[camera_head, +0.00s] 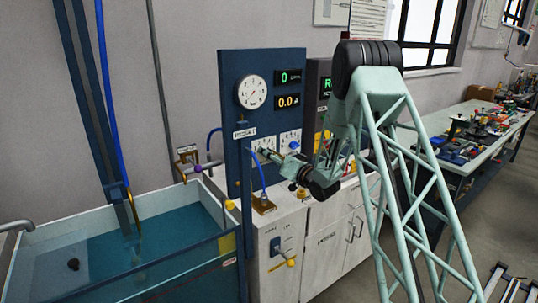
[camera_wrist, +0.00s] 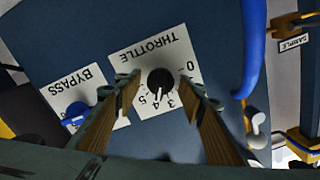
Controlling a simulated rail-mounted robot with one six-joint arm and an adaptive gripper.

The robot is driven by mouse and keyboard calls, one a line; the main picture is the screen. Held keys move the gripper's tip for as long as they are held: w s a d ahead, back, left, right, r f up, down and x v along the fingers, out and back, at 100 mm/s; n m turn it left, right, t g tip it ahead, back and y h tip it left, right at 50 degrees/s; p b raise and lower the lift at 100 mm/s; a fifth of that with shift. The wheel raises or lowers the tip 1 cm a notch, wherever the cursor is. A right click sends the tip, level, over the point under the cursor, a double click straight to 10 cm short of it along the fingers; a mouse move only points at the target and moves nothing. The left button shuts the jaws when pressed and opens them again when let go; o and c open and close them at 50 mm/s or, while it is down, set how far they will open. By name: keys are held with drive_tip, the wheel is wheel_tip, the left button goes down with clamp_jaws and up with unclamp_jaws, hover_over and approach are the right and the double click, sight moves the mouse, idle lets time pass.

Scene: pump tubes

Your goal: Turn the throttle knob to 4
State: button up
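The throttle knob (camera_wrist: 160,80) is black and sits on a white dial plate (camera_wrist: 128,63) that reads THROTTLE upside down in the wrist view. A light mark on the knob points down toward the numerals, near 4; the exact setting is hard to read. My gripper (camera_wrist: 160,85) is open, with one finger on each side of the knob and a visible gap to it on both sides. In the head view my gripper (camera_head: 262,153) is in front of the throttle plate (camera_head: 264,143) on the blue panel, and the knob is hidden or too small to tell.
The blue bypass knob (camera_wrist: 78,110) sits beside the throttle plate. A blue tube (camera_wrist: 252,50) and a light-coloured valve handle (camera_wrist: 258,122) are on the other side. In the head view, the panel (camera_head: 236,75) carries a round gauge (camera_head: 251,92) and displays reading 0 and 0.0. A water tank (camera_head: 190,225) stands left.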

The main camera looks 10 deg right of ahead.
drive_tip(key=v, duration=1.2)
drive_tip(key=shift+r, duration=0.1)
idle(0.4)
drive_tip(key=s+d+r+g+h, duration=0.25)
drive_tip(key=s+r+h, duration=0.45)
drive_tip(key=r, duration=0.6)
drive_tip(key=s+r+g+h, duration=0.1)
drive_tip(key=s+r+g, duration=0.3)
drive_tip(key=s, duration=1.2)
drive_tip(key=s+a+g, duration=0.3)
drive_tip(key=s, duration=2)
drive_tip(key=s+a+n+g, duration=0.1)
drive_tip(key=s+a+g, duration=0.2)
drive_tip(key=s, duration=2.1)
drive_tip(key=shift+a+r+y, duration=0.3)
drive_tip(key=shift+a+r, duration=0.05)
drive_tip(key=shift+a, duration=0.35)
